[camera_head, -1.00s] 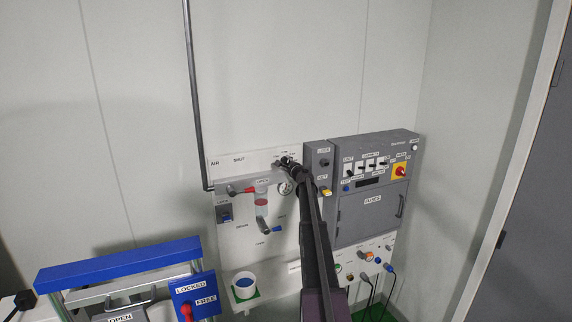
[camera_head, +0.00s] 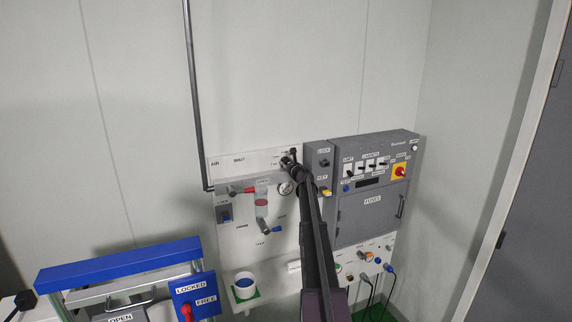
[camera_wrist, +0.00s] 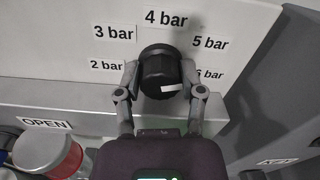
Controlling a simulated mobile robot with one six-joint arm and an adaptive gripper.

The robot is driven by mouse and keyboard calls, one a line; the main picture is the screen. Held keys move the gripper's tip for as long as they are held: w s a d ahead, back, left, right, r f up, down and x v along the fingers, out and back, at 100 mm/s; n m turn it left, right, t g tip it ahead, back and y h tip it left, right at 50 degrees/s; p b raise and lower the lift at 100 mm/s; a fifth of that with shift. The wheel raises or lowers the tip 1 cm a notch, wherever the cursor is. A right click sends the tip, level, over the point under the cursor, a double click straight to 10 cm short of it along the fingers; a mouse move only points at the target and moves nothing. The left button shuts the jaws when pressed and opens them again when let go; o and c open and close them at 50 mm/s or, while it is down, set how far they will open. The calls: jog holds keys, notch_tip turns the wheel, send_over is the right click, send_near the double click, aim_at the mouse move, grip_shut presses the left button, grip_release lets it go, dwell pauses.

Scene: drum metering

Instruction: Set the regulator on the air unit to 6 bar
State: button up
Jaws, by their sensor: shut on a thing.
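The regulator knob (camera_wrist: 160,70) is a black, round, ribbed cap on the air unit's white panel (camera_wrist: 60,65). My gripper (camera_wrist: 160,76) is shut on it, one finger on each side. A short white mark (camera_wrist: 171,89) shows low on the knob's near face; I cannot tell which setting it stands for. Labels around the knob read 2 bar (camera_wrist: 106,65), 3 bar (camera_wrist: 114,32), 4 bar (camera_wrist: 166,18), 5 bar (camera_wrist: 210,42) and 6 bar, partly hidden by the right finger (camera_wrist: 209,74).
A blue-railed frame (camera_head: 118,263) is at lower left.

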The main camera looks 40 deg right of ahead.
jog(key=m, duration=0.6)
jog(key=shift+w+d+r, duration=0.1)
jog(key=shift+w+d, duration=0.1)
dwell(0.4)
jog(key=o, duration=1.1)
jog(key=shift+a, duration=0.1)
jog(key=shift+o, duration=0.2)
jog(key=shift+f, duration=0.2)
jog(key=shift+s+r, duration=0.1)
jog(key=shift+s, duration=0.05)
jog(key=v, duration=1.2)
